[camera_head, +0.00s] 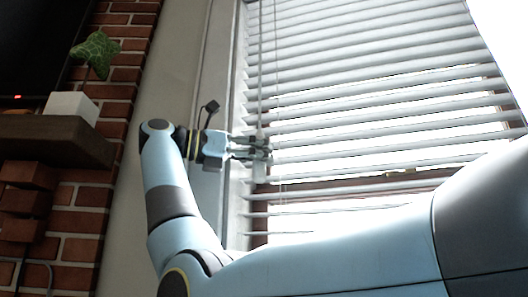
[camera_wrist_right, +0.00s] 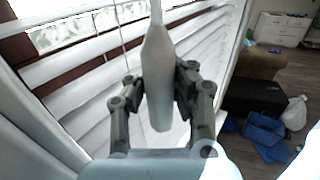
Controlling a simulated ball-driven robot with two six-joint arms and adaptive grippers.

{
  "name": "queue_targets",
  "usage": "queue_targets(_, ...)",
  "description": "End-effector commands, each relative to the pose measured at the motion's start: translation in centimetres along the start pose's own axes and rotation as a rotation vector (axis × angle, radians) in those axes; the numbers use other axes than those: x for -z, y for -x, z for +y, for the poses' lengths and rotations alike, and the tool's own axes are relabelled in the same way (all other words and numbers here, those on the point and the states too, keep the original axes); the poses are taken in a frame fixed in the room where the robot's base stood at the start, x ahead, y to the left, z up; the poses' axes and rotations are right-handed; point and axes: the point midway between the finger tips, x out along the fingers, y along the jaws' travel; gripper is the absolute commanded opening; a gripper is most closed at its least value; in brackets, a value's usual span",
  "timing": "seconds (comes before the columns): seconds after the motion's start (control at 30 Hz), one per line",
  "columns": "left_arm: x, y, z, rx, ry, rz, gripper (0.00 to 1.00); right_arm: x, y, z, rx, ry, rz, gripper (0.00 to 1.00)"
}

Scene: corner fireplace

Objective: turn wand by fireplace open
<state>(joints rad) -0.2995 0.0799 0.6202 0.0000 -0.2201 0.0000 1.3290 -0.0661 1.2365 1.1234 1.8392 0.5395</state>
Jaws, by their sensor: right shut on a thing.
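The wand of the window blind hangs at the left side of the blind. In the right wrist view its pale, thick handle (camera_wrist_right: 157,80) stands between the two dark fingers of my right gripper (camera_wrist_right: 158,92), which is shut on it. In the head view my right gripper (camera_head: 262,150) reaches in from the left end of my bent arm to the wand's lower end, close to the slats. The thin upper wand (camera_head: 260,60) runs up from there. The blind (camera_head: 370,110) has its slats tilted, with bright gaps between several of them. My left gripper is not in view.
A brick fireplace wall (camera_head: 75,222) with a wooden mantel (camera_head: 50,138) stands at the left. A white pot (camera_head: 72,106) with a green plant (camera_head: 96,52) is on it. In the wrist view, blue bags (camera_wrist_right: 266,135) and a white drawer unit (camera_wrist_right: 281,29) stand farther off.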

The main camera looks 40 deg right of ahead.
Motion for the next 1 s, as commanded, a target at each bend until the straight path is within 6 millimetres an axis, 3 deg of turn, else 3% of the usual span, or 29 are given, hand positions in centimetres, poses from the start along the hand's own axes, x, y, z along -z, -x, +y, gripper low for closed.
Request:
queue_targets(0.07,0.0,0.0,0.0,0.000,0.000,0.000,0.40,0.1,0.2,0.0,-0.003,0.002,-0.001,0.00)
queue_targets(0.1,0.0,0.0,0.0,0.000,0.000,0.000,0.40,0.1,0.2,0.0,-0.003,0.002,-0.001,0.18)
queue_targets(0.33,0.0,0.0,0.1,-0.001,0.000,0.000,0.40,0.1,0.1,0.0,-0.003,0.002,-0.001,0.48)
queue_targets(0.67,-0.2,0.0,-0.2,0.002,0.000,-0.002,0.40,0.0,0.6,0.1,-0.004,0.003,-0.001,0.48)
queue_targets(1.0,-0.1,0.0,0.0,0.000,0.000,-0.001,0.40,0.0,6.0,0.1,-0.004,0.004,-0.001,0.48)
